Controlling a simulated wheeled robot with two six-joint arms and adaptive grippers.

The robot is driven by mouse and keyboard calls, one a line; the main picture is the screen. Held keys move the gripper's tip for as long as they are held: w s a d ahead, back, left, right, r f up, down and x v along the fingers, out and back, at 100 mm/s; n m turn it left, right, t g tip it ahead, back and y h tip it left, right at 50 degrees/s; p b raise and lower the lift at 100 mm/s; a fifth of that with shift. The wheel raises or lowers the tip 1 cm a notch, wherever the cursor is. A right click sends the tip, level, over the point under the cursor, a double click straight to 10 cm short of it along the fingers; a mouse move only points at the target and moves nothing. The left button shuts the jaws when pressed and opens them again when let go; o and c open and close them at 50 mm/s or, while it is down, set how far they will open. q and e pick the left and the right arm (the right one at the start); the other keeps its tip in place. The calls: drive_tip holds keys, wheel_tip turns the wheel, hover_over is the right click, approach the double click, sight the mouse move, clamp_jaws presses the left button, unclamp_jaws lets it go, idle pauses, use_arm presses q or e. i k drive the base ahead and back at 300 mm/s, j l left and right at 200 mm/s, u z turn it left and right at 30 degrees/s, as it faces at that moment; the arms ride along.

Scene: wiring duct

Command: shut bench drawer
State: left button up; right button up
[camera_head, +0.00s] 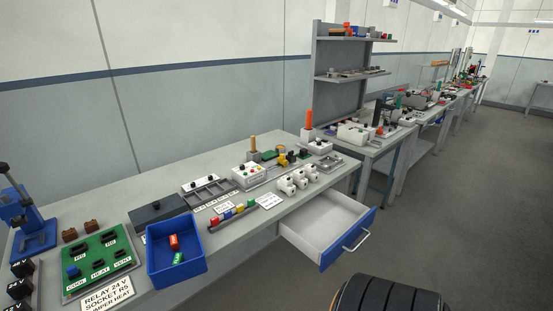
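The bench drawer (321,228) stands pulled out from under the front edge of the near workbench (225,229), toward its right end. Its blue front panel (334,251) faces the aisle and carries a light bar handle (357,241). The white inside of the drawer shows from above and looks empty. Neither of my grippers shows in the head view, and no gripper is seen touching the drawer or its handle.
A blue bin (168,283) with red and green parts sits near the bench's front edge. White switch boxes (292,182) stand above the drawer. The grey floor (440,222) right of the drawer is clear. A dark ribbed rounded shape (390,295) shows at the bottom edge.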

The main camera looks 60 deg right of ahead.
sight(325, 226)
drive_tip(key=z, duration=2.45)
